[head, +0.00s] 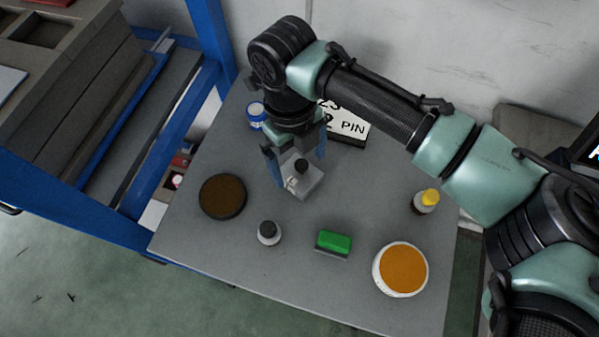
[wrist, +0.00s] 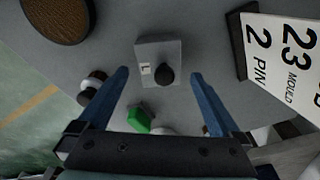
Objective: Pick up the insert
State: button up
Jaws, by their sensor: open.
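The likely insert is a light grey block (head: 308,184) with a black knob on top and a small white label. It sits on the grey table, and it also shows in the wrist view (wrist: 147,52). My gripper (head: 299,171) is above the block, with its two blue fingers spread to either side of it. In the wrist view my gripper (wrist: 160,73) is open and the block lies between and just beyond the fingertips. No contact with the block is visible. My wrist hides part of the table behind.
Around the block stand a blue-and-white jar (head: 256,117), a brown round dish (head: 222,197), a black-capped bottle (head: 268,236), a green brush-like block (head: 334,241), a white tub with orange contents (head: 402,268) and a yellow-capped bottle (head: 424,206). A "PIN" sign (head: 350,128) is behind.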

aim_at(299, 174)
notch_tip(299, 174, down, 2)
jog(key=shift+s+d+f, duration=0.1)
jog(key=shift+f, duration=0.05)
grip_shut()
dwell(0.5)
